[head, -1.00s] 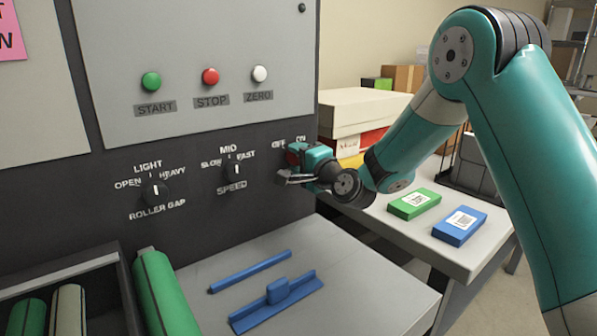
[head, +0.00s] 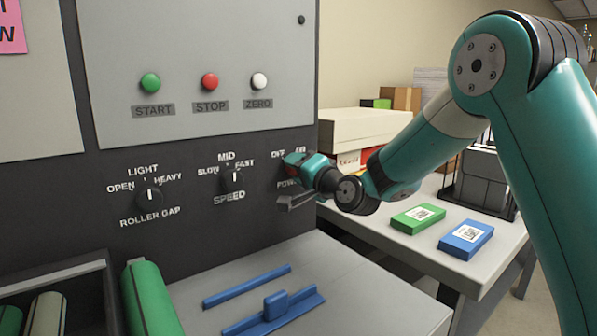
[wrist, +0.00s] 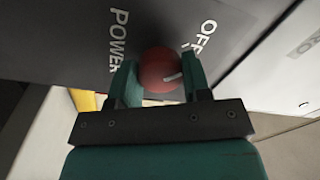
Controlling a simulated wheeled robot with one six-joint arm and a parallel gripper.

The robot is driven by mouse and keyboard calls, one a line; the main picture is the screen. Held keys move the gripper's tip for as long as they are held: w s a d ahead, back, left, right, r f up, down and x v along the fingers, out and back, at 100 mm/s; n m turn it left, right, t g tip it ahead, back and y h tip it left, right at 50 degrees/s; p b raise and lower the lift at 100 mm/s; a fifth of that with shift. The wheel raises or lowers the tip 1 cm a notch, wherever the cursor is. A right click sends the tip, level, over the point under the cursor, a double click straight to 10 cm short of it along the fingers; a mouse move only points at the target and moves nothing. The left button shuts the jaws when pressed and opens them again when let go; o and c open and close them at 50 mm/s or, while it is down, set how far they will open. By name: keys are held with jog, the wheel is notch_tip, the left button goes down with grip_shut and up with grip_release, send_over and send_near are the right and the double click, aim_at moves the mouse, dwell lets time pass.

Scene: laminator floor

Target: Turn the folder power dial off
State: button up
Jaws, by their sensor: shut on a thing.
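The folder power dial is a round red knob (wrist: 158,70) with a white pointer line, on the dark panel. In the wrist view its pointer aims right and slightly up, on the side of the printed OFF (wrist: 208,37). The POWER label (wrist: 118,40) is left of it. My gripper (wrist: 155,84) is shut on the knob, one teal finger on each side. The head view shows my gripper (head: 288,182) at the panel's right edge, below the OFF and ON labels, hiding most of the knob. The ON label is not visible in the wrist view.
The speed dial (head: 233,178) and roller gap dial (head: 149,198) are to the left. Start (head: 151,83), stop (head: 210,82) and zero (head: 259,81) buttons are above. Blue parts (head: 275,312) lie on the ledge below. A side table (head: 385,244) holds green and blue boxes.

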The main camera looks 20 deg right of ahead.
jog(key=o, duration=0.9)
jog(key=b+v, duration=0.6)
jog(key=v, duration=1.1)
jog(key=shift+s+d+f, duration=0.1)
jog(key=shift+s+f, duration=0.1)
